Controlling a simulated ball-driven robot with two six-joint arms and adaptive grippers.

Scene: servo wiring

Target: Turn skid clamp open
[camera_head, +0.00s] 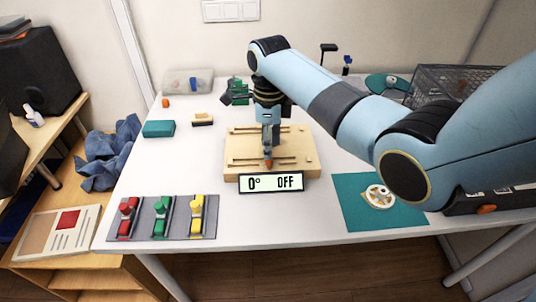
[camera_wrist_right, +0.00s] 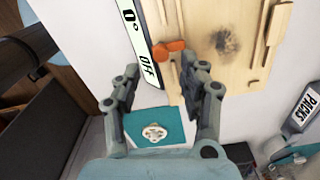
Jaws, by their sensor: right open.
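The wooden skid board (camera_head: 300,165) lies on the white table, with a display (camera_head: 271,182) at its front edge reading "0° OFF". A small orange lever (camera_head: 269,163), which looks like the clamp handle, is at the board's front part. It also shows in the wrist view as an orange lever (camera_wrist_right: 168,48) beside the display (camera_wrist_right: 140,40). My right gripper (camera_head: 268,143) points down over the board, just above or behind the lever. In the wrist view my right gripper (camera_wrist_right: 160,72) has its fingers spread, empty, with the lever just beyond the tips. My left gripper is out of view.
A teal mat (camera_head: 350,208) with a pale wheel-shaped part (camera_head: 378,196) lies right of the board. Red, green and yellow clamps (camera_head: 161,217) stand front left. A black wire basket (camera_head: 450,85) is back right. The table left of the board is mostly clear.

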